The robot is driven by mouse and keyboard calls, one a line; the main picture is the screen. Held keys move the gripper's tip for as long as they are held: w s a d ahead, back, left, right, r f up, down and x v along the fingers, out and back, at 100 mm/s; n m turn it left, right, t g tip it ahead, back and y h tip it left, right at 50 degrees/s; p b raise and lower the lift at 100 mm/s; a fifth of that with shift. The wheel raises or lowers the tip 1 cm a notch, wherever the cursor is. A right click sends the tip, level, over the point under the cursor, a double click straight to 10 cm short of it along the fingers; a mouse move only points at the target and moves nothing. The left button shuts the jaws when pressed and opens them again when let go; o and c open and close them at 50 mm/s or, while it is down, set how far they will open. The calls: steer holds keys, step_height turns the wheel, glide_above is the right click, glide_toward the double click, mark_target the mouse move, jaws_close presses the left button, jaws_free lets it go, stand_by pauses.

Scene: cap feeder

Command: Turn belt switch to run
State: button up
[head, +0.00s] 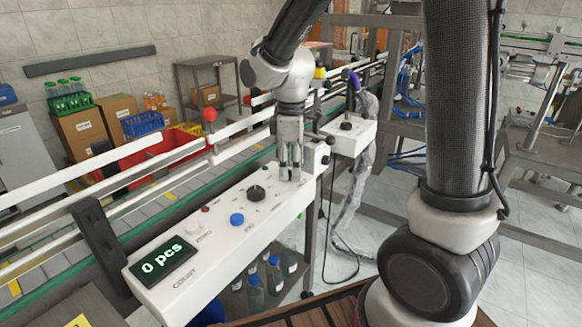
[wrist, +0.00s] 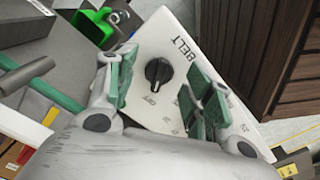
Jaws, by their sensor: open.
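The belt switch (wrist: 158,73) is a round black knob on a white panel, beside the lettering BELT, in the wrist view. A pale mark on its lower side points toward small lettering that looks like OFF. My gripper (wrist: 162,88) is open, with one green-padded finger on each side of the knob in the picture. Whether the fingers touch it I cannot tell. In the head view my gripper (head: 290,178) points down at the far part of the white control panel (head: 215,251), and the fingers seem to hide the belt switch.
The panel also carries a black knob (head: 256,193), a blue button (head: 237,220) and a display (head: 163,262) reading 0 pcs. The conveyor (head: 105,222) with white rails runs behind it. A small box (head: 349,136) with a black knob stands just right of my gripper.

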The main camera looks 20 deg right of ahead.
steer(key=shift+f, duration=0.4)
steer(key=c, duration=1)
